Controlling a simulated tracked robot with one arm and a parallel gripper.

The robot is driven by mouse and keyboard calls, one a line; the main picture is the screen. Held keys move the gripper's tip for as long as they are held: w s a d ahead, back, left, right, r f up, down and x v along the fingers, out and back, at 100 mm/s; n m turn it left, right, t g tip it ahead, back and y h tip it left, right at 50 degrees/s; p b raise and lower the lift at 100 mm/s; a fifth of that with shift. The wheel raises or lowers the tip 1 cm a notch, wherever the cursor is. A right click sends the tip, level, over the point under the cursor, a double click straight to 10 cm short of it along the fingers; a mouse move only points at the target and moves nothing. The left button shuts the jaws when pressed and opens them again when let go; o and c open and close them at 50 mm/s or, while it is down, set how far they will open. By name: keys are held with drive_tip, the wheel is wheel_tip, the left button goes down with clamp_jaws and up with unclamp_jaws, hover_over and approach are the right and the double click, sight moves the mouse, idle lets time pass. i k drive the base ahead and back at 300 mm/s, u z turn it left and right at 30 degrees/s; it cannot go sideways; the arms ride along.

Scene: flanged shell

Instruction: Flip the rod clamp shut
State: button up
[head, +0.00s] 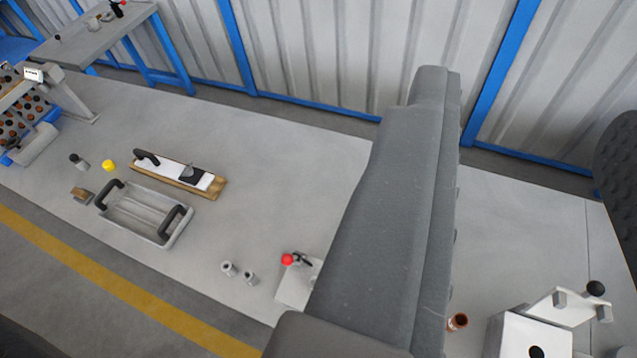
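A pale block (520,338) with a dark round hole stands at the bottom right and is cut off by the frame edge. A pale plate (568,306) with a black ball knob (596,288) stands tilted up at its far side. This looks like the rod clamp with its flap raised, though I cannot be certain. My gripper (434,75) shows as a large grey shape up the middle, left of the clamp and apart from it in the picture. Its fingers overlap from this angle, so their opening is hidden. I see nothing held in it.
A small pale fixture with a red knob (287,259) is partly hidden behind my gripper. A copper-coloured cup (457,321) stands left of the clamp. Two metal cylinders, a handled tray (138,215) and a wooden board (215,188) lie left. A corrugated wall (320,50) stands behind.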

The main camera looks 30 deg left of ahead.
sight(288, 260)
drive_tip(key=u, duration=0.05)
drive_tip(key=k, duration=1.6)
drive_tip(key=u, duration=0.4)
drive_tip(key=i, duration=1.05)
drive_tip(key=z, duration=0.05)
